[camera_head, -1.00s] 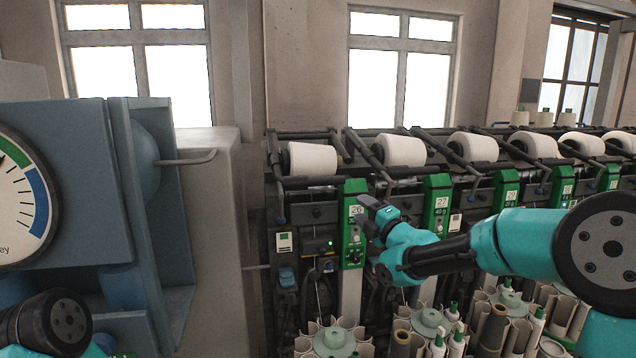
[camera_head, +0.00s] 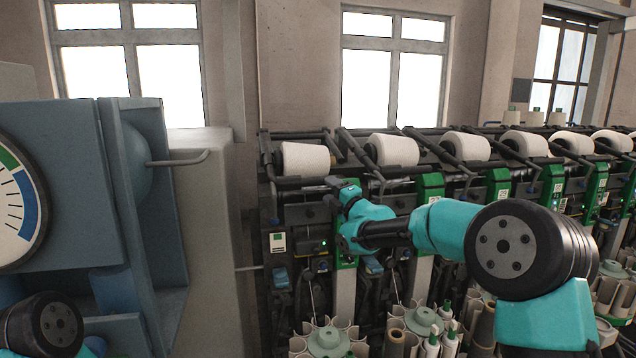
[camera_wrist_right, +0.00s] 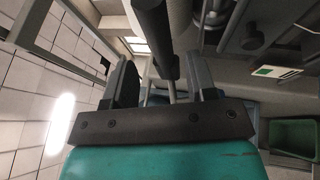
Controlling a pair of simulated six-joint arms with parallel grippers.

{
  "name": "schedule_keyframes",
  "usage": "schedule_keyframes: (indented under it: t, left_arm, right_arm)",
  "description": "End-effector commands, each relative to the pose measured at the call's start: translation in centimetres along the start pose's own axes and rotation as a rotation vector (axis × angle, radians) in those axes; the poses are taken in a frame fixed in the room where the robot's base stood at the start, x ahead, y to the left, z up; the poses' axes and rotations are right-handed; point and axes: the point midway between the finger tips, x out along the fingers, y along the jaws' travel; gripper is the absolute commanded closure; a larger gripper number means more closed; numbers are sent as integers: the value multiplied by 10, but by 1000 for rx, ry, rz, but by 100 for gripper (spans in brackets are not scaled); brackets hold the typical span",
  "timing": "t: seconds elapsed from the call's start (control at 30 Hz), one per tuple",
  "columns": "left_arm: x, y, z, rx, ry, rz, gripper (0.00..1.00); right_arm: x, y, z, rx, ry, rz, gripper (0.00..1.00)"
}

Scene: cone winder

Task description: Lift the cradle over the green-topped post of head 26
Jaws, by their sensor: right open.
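Head 26 is the leftmost head, with a white cone (camera_head: 305,158) held in its dark cradle (camera_head: 270,158). A dark cradle bar (camera_head: 298,183) runs below the cone towards the post. The green top of the post (camera_head: 347,182) shows just above my right gripper (camera_head: 333,190), which covers most of the post's face and its number. In the right wrist view my right gripper (camera_wrist_right: 165,85) is open, and a dark round bar (camera_wrist_right: 153,35) runs between its fingers. I cannot tell whether they touch it. My left gripper is out of view; only the left arm shows at the lower left.
More heads with white cones (camera_head: 393,150) and green posts (camera_head: 430,187) continue to the right. A blue-grey cabinet with a gauge (camera_head: 18,205) stands at the left. Bobbin holders (camera_head: 328,340) fill the space below the heads.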

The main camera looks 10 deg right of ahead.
Motion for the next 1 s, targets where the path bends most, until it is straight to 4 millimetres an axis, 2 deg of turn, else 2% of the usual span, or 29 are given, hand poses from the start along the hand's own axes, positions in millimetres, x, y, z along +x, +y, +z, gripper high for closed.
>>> schedule_keyframes:
  t: [0.2,0.43,0.6,0.87,1.0]
  left_arm:
    - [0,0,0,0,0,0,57]
    - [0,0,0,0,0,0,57]
    - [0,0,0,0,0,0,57]
    - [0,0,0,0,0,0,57]
    - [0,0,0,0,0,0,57]
  right_arm:
    - [33,0,-1,0,1,1,48]
    - [58,0,0,0,0,0,48]
    - [66,0,0,0,0,0,48]
    - [66,0,0,0,0,0,48]
    - [66,0,0,0,0,0,61]
